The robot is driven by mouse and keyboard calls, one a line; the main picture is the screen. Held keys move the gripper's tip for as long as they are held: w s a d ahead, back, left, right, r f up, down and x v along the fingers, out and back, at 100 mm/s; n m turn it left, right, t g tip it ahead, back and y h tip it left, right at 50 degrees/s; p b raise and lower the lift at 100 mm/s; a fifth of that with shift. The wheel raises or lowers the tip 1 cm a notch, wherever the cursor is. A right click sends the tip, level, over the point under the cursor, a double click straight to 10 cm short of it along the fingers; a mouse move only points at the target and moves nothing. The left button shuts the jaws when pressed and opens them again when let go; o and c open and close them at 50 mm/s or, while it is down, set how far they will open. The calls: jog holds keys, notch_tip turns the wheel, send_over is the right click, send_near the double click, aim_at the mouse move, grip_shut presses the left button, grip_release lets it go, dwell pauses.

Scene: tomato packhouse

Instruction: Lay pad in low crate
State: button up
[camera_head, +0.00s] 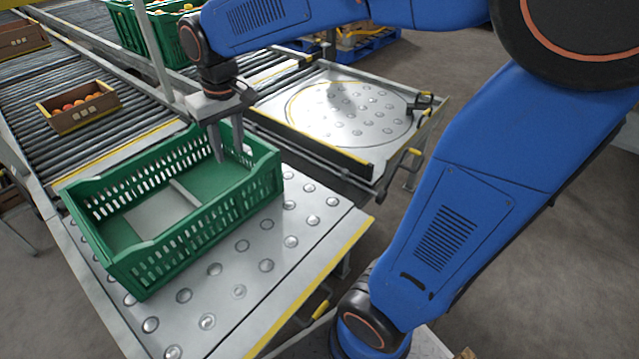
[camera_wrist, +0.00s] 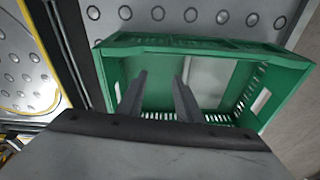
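The low crate (camera_head: 200,222) is green with slotted walls and stands on the steel ball table. It also shows in the wrist view (camera_wrist: 285,62). A pale grey pad (camera_head: 158,216) lies inside on the middle of the crate floor, with green floor bare on both sides. Its right edge shows as a light strip that looks slightly raised. The pad also shows in the wrist view (camera_wrist: 207,76), partly hidden by a finger. My gripper (camera_head: 229,154) points down over the crate's far right part, beside the pad. In the wrist view its fingers (camera_wrist: 160,76) are apart with nothing between them.
A roller conveyor (camera_head: 40,75) runs behind, with a small box of tomatoes (camera_head: 78,105) on it. Another green crate (camera_head: 160,35) stands farther back. A second ball table with a round plate (camera_head: 345,115) is clear at the right. The table's front (camera_head: 265,265) is free.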

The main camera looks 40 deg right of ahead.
jog(key=s+d+f+m+t, duration=0.1)
jog(key=s+d, duration=0.4)
jog(key=s, duration=0.5)
jog(key=s+d+f+t, duration=0.1)
jog(key=s+d+t, duration=0.1)
jog(key=s+d, duration=0.4)
jog(key=shift+s+m, duration=0.4)
jog(key=shift+s, duration=2.1)
